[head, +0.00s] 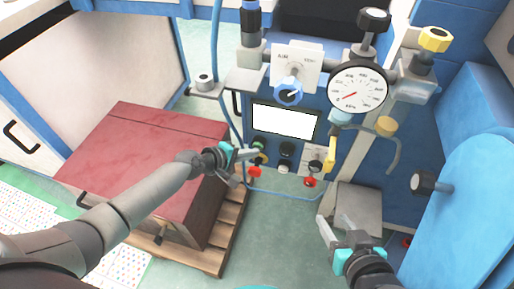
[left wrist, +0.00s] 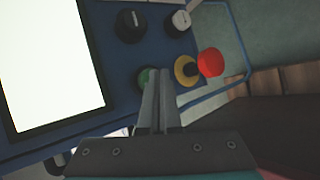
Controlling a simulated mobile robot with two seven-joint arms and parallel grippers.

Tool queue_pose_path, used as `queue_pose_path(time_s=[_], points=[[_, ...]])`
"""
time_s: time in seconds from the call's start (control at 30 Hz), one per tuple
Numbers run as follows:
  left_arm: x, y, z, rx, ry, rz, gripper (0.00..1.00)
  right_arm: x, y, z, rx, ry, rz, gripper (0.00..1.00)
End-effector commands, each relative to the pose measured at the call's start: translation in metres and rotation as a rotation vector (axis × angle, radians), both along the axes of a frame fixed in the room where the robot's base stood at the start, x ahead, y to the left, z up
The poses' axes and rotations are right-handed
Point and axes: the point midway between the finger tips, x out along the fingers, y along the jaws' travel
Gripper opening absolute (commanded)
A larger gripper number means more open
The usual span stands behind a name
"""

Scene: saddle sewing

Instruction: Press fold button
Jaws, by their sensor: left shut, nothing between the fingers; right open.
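My left gripper (head: 254,154) is shut and empty, with its fingertips at the left side of the blue control panel (head: 268,142). In the left wrist view the shut fingers (left wrist: 158,76) lie in front of a green button (left wrist: 146,76) and partly hide it. Whether they touch it I cannot tell. Beside it is a red mushroom button (left wrist: 210,62) with a yellow collar (left wrist: 186,70). Two knobs, one black (left wrist: 130,26) and one pale-topped (left wrist: 179,22), sit nearby. No label names a fold button. My right gripper (head: 336,232) is open and empty, low at the right.
A bright white screen (head: 284,121) is above the panel's controls. A pressure gauge (head: 357,89), a blue knob (head: 288,92) and a yellow-handled valve (head: 330,154) are above and right. Dark red blocks (head: 140,160) on a wooden pallet (head: 228,232) stand at the left.

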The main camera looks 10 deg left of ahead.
Motion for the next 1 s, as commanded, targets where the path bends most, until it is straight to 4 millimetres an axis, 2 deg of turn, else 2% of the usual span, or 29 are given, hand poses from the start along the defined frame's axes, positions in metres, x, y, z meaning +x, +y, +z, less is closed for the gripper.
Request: queue_pose_path(time_s=[0.7, 1.0], points=[[0.006, 0.001, 0.000, 0.000, -0.002, 0.003, 0.00, 0.000, 0.000, -0.003, 0.000, 0.000, 0.000, 0.50], [-0.005, 0.001, 0.001, 0.000, -0.001, 0.002, 0.00, 0.000, 0.000, 0.004, 0.000, 0.000, 0.000, 0.50]])
